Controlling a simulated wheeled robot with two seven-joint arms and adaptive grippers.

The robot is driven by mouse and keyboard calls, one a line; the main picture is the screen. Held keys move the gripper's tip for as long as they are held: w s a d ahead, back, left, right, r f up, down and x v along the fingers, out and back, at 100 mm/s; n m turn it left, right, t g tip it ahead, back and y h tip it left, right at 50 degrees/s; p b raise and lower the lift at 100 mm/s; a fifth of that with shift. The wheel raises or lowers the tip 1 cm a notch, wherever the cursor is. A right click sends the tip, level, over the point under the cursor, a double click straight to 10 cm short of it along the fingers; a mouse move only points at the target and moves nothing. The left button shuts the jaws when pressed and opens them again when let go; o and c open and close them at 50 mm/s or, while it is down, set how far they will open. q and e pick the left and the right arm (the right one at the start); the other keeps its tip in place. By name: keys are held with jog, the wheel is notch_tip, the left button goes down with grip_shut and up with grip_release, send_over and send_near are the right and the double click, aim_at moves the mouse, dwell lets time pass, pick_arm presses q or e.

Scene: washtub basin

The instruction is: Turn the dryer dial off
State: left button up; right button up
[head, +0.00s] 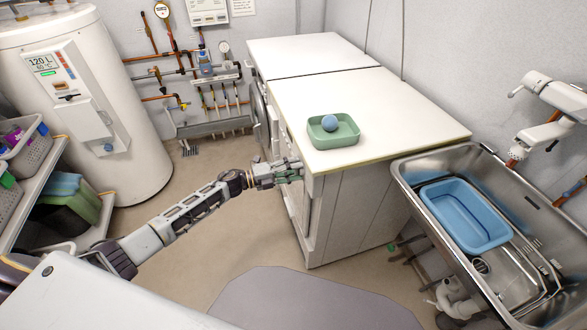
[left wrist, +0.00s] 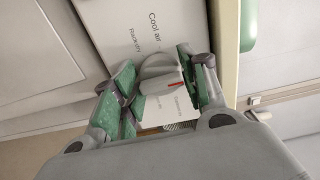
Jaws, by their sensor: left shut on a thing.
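My left gripper (head: 289,170) is at the front face of the near white machine, the dryer (head: 405,105). In the left wrist view the grey dryer dial (left wrist: 158,68) sits on a white panel (left wrist: 105,22) between the green-padded fingers of my left gripper (left wrist: 160,72), which is shut on it. A red mark on the dial points to the right, slightly up in the picture. "Cool air" and "Rack dry" are readable on the panel; other labels are too small or partly hidden. In the head view the gripper hides the dial. My right gripper is not in view.
A green tray (head: 345,139) with a blue ball (head: 329,122) stands on the dryer top. A metal sink (head: 425,185) with a blue basin (head: 468,212) is at the right. A water heater (head: 125,150) and shelves (head: 48,168) stand at the left. Floor is clear before the dryer.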

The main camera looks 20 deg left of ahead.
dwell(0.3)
pick_arm(q)
jog(key=o, duration=1)
jog(key=shift+o, duration=0.2)
jog(key=shift+a, duration=0.15)
jog(key=v, duration=1.1)
jog(key=shift+s+a, duration=0.25)
jog(key=shift+s, duration=0.05)
jog(key=shift+f, duration=0.1)
